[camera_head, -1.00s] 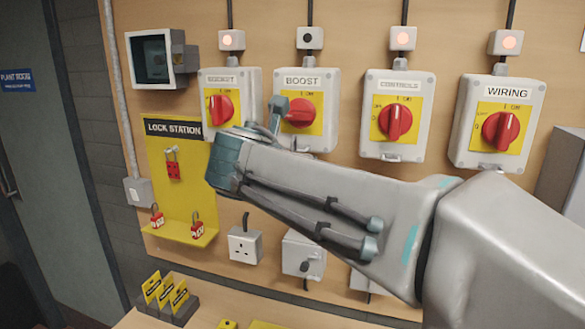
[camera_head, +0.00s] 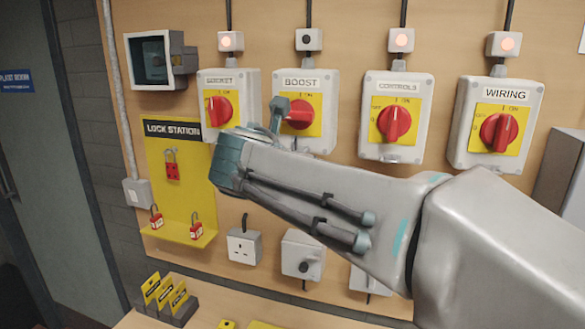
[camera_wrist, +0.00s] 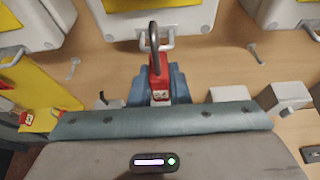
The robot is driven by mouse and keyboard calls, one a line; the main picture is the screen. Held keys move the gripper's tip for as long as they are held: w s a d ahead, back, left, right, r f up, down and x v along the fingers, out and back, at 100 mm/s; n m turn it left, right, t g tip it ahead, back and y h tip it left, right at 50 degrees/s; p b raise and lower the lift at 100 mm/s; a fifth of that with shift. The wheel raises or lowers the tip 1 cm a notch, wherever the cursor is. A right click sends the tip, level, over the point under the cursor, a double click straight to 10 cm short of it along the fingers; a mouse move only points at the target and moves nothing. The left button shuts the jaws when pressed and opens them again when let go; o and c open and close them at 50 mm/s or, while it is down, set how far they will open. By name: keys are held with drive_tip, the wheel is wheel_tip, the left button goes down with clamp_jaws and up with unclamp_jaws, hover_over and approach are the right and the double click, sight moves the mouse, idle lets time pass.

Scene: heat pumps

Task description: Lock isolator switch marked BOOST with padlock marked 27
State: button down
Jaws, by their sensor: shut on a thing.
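My gripper (camera_wrist: 160,86) is shut on a red padlock (camera_wrist: 158,68), seen in the wrist view; its shackle stands upright and its marking is too small to read. The shackle overlaps a metal loop (camera_wrist: 170,42) under a white switch box; I cannot tell whether it passes through. In the head view, the BOOST isolator (camera_head: 318,82) is a white box with a yellow plate and red knob (camera_head: 299,114). Its lower left is partly covered by my arm. The held padlock is hidden there behind my wrist.
Isolators SOCKET (camera_head: 247,84), CONTROLS (camera_head: 425,100) and WIRING (camera_head: 532,105) flank BOOST. The lamp over BOOST (camera_head: 308,39) is dark; the other lamps glow. A wall socket (camera_head: 243,247) sits below.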

drive_tip(key=shift+w+d+p, duration=0.25)
drive_tip(key=shift+w+p, duration=0.1)
drive_tip(key=shift+w, duration=0.3)
idle(1.2)
drive_tip(key=shift+f+b, duration=0.95)
drive_tip(key=shift+f, duration=0.35)
idle(0.6)
drive_tip(key=c, duration=1.3)
unclamp_jaws()
drive_tip(key=b+v, duration=0.2)
drive_tip(key=v, duration=1.2)
drive_tip(key=s+d+f+m+g, duration=0.2)
drive_tip(key=d+f+m+g, duration=0.4)
drive_tip(key=d+f+m, duration=0.65)
drive_tip(key=s+d+f+m+g+y, duration=0.1)
drive_tip(key=s+f+m, duration=0.3)
drive_tip(key=f+m, duration=0.5)
drive_tip(key=s+d+f+m+g+y, duration=0.2)
drive_tip(key=s+f+m, duration=0.3)
drive_tip(key=f+m, duration=0.4)
drive_tip(key=shift+s+d+m+y, duration=0.2)
drive_tip(key=shift+d+m+y, duration=0.45)
drive_tip(key=shift+m+y, duration=0.15)
